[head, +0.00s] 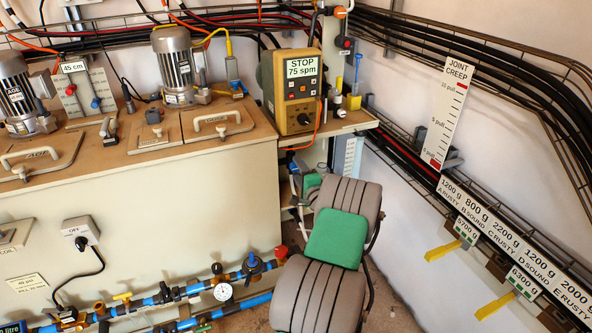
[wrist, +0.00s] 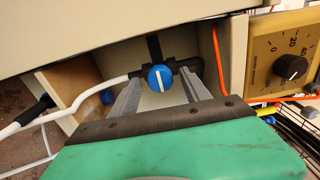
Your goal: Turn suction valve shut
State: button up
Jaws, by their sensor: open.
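A round blue valve knob (wrist: 160,78) with a white pointer line shows in the wrist view; no label is visible to confirm it is the suction valve. Its pointer stands nearly upright. It sits on a black fitting, with a white hose (wrist: 85,103) running left and a black pipe rising above. My gripper (wrist: 161,82) is open. Its two grey fingers lie on either side of the knob in the picture, with gaps visible on both sides. Depth to the knob is hard to judge. In the head view, my arm covers this area and the knob is hidden.
A yellow dial box (wrist: 290,62) and an orange cable (wrist: 219,62) are right of the fingers. A wooden panel (wrist: 82,91) is at left. The head view shows the pump console (head: 291,90), tank (head: 180,200), blue pipes (head: 200,287) and wall cable rack (head: 480,60).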

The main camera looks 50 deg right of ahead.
jog(key=v, duration=0.7)
jog(key=shift+s, duration=0.1)
